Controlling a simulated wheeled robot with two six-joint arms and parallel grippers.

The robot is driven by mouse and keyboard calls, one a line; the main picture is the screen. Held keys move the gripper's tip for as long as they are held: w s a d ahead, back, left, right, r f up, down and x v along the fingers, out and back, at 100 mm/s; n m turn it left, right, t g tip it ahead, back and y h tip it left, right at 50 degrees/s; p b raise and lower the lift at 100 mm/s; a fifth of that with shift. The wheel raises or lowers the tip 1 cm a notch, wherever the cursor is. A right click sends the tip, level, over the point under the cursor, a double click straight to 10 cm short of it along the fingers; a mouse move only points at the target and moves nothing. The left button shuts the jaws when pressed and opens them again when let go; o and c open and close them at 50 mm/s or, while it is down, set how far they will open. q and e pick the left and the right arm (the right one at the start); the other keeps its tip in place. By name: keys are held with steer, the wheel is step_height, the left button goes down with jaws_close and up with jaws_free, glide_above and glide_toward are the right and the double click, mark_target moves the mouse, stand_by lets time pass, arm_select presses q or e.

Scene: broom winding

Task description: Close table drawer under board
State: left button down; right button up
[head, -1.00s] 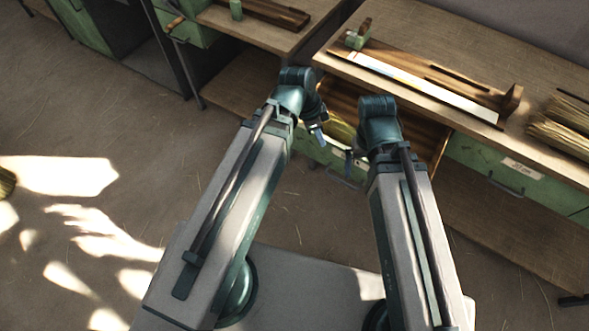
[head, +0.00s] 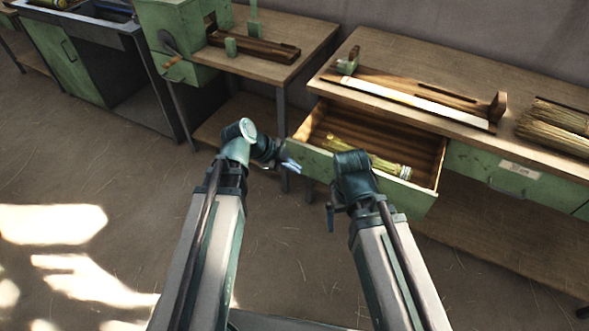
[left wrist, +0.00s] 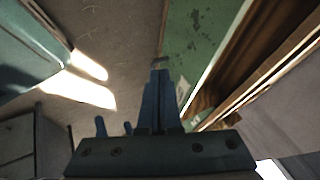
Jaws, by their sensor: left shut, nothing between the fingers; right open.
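The drawer with a green front (head: 311,161) stands pulled open under the wooden table (head: 395,103), below the board (head: 450,91) lying on top. My left gripper (head: 292,166) is shut and empty, close to the left end of the drawer front; contact cannot be told. In the left wrist view its closed fingers (left wrist: 160,95) point along the green drawer front (left wrist: 198,35). My right gripper (head: 331,218) is open, in front of the drawer and lower. My right wrist hides part of the front.
A second green drawer (head: 530,174) is shut to the right. Straw bundles (head: 560,128) lie on the table's right end. A separate bench (head: 303,57) with a green machine (head: 171,38) stands left, its leg near my left gripper. Floor at left is clear.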

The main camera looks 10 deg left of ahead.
mark_target(321, 171)
arm_select(q)
steer(key=shift+w+d+f+b, duration=0.8)
steer(key=shift+w+d+f, duration=0.05)
steer(key=shift+w+f, duration=0.2)
steer(key=shift+w+d+f+b, duration=0.8)
steer(key=shift+w+f, duration=0.1)
steer(key=shift+w, duration=0.2)
steer(key=shift+w+d+f+b, duration=0.8)
steer(key=shift+w+d+f, duration=0.05)
steer(key=shift+w+f, duration=0.2)
steer(key=w+d, duration=0.2)
steer(key=w, duration=0.6)
steer(key=w+d, duration=0.3)
steer(key=w, duration=0.6)
steer(key=w+d, duration=0.3)
steer(key=w, duration=0.5)
steer(key=shift+w+d, duration=0.15)
steer(key=shift+w, duration=0.25)
steer(key=shift+w+r, duration=0.1)
steer(key=shift+w, duration=0.15)
steer(key=shift+d, duration=0.1)
